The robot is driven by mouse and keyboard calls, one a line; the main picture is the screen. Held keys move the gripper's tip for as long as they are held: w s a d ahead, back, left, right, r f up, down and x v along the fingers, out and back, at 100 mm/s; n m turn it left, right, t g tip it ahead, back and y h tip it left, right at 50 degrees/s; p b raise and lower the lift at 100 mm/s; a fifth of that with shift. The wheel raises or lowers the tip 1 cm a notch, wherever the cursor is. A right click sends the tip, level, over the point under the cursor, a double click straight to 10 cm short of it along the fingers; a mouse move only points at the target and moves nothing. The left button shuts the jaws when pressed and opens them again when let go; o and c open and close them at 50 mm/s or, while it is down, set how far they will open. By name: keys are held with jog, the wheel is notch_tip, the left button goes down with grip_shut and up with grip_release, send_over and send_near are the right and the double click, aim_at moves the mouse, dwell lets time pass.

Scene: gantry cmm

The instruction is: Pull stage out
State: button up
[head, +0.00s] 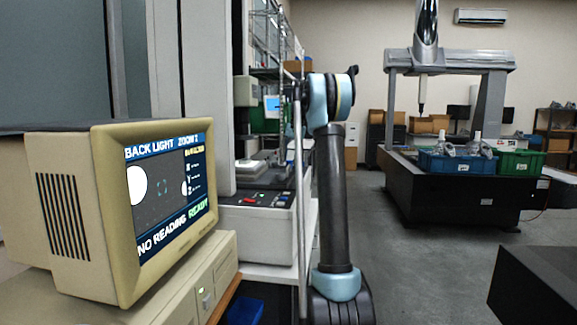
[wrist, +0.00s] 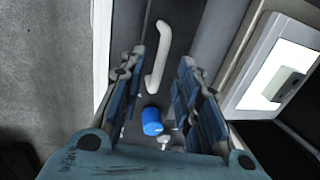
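My gripper (wrist: 157,75) is in the wrist view with its two blue-padded fingers spread wide apart. A pale curved handle (wrist: 159,50) lies in the gap between the fingertips in that view, and no finger visibly touches it. A blue cylindrical knob (wrist: 151,121) shows nearer the palm, also between the fingers. To the right is a bright glass plate in a pale frame (wrist: 249,98), seemingly the stage, with a grey block (wrist: 284,84) on it. In the head view the gripper cannot be made out; my arm rises in the middle.
In the head view a beige monitor (head: 75,210) reading "NO READING" stands at the left front. A pale machine with a button panel (head: 258,199) is behind it. A gantry measuring machine (head: 448,62) with blue (head: 457,163) and green crates (head: 520,164) stands at the right; open floor lies before it.

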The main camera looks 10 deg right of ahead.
jog(key=shift+a+f, duration=0.25)
jog(key=shift+f, duration=1)
grip_shut()
